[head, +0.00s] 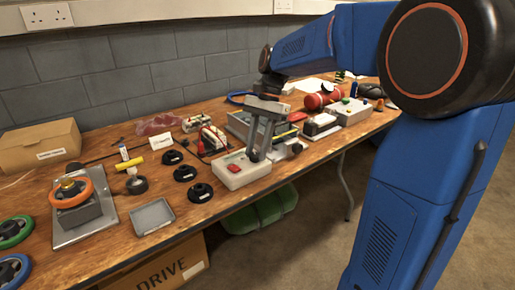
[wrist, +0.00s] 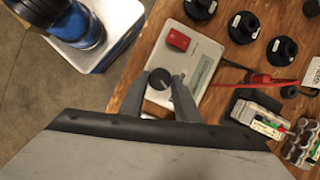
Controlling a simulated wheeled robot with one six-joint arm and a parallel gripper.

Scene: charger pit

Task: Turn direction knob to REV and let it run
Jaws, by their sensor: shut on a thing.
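A pale control box (head: 242,171) with a red rocker switch (head: 234,168) sits near the front edge of the table. In the wrist view, the box (wrist: 186,62) shows the red switch (wrist: 178,40), a small display strip (wrist: 203,74) and a dark round direction knob (wrist: 159,79). My gripper (wrist: 161,84) reaches down over the box, its two fingers on either side of the knob and shut on it. The knob's pointer and the REV marking are too small to read.
Several black round parts (head: 185,173) lie left of the box, beside a grey tray (head: 152,216). An orange handwheel (head: 70,191) stands on a metal plate at left. Battery packs, red leads and a red cylinder (head: 322,97) crowd the table behind and right.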

